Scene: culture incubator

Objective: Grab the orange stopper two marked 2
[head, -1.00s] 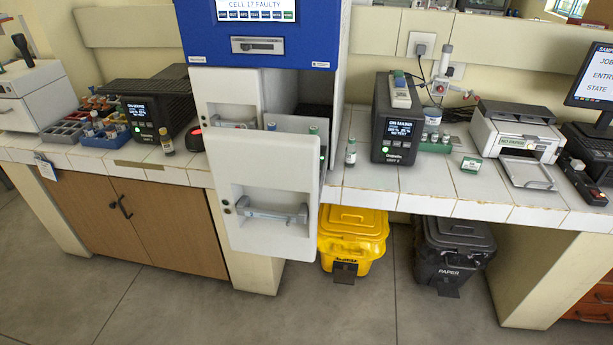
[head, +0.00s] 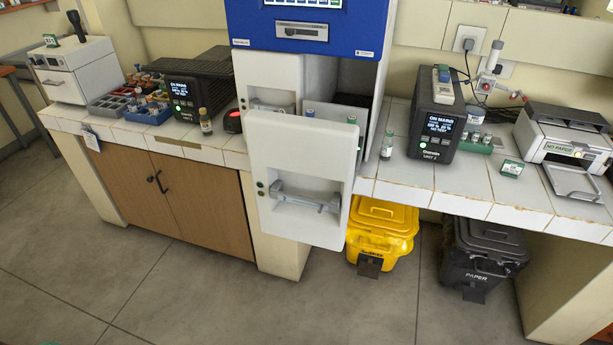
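I cannot make out an orange stopper marked 2 in the head view; the small things on the bench are too small to read. Small coloured items sit in a grey compartment tray (head: 108,108) and a blue rack (head: 146,118) on the left bench. A vial with a dark yellowish body (head: 205,122) stands to the right of them. Two vials with greenish caps show in the open drawer of the blue and white incubator (head: 300,190).
A dark unit with a lit screen (head: 188,97) stands behind the blue rack. Another dark unit (head: 436,125) and a printer (head: 565,140) are on the right bench. The drawer juts out past the bench edge. A yellow bin (head: 381,232) and a black bin (head: 484,250) stand below. The front floor is clear.

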